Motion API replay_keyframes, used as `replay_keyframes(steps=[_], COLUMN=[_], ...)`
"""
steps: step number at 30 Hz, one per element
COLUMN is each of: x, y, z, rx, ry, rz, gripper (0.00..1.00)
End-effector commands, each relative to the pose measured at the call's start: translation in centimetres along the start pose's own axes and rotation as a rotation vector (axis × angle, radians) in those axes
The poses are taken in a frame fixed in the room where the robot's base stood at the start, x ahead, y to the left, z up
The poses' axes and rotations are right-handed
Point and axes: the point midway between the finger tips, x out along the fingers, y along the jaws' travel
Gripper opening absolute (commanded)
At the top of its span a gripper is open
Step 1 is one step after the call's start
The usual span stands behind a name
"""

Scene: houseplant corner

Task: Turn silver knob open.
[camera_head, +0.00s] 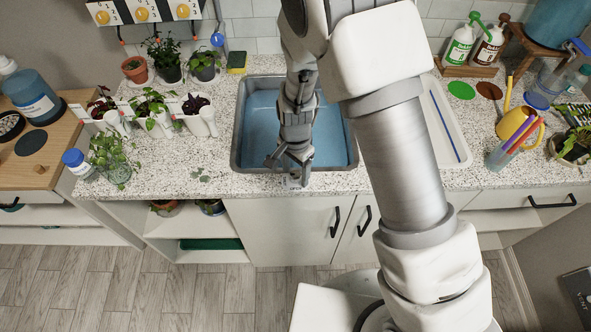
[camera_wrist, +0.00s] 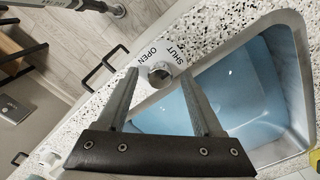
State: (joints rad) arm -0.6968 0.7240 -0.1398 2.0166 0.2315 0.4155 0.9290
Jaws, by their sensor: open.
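The silver knob (camera_wrist: 161,76) sits on a white plate (camera_wrist: 168,57) at the edge of the speckled counter, beside the sink. The plate carries the words OPEN and SHUT. The knob's exact pointing direction is too small to tell. My gripper (camera_wrist: 159,73) is open, and its two fingers frame the knob in the wrist view, one on each side, with gaps showing. I cannot tell whether the fingertips are level with the knob or short of it. In the head view my gripper (camera_head: 288,168) hangs over the sink's front edge, and the knob is mostly hidden there.
The sink (camera_head: 341,152) with a blue basin lies behind and under my gripper. Cabinet handles (camera_head: 335,222) stick out below the counter front. Potted plants (camera_head: 153,112) stand to the left. A yellow watering can (camera_head: 514,122) and a cup of tubes stand to the right.

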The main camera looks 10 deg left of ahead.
Motion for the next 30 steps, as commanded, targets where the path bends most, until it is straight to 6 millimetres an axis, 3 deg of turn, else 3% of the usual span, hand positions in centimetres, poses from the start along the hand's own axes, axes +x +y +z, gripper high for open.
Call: replay_keyframes(steps=[2, 12, 23, 30], x=[-0.02, -0.04, 0.0, 0.08], y=[0.0, 0.0, 0.0, -0.03], z=[0.0, 0.0, -0.01, -0.06], rx=[0.0, 0.0, -0.024, -0.139], ry=[0.0, 0.0, 0.0, 0.001], rz=[0.0, 0.0, 0.0, -0.002], gripper=[0.63, 0.01, 0.0, 0.0])
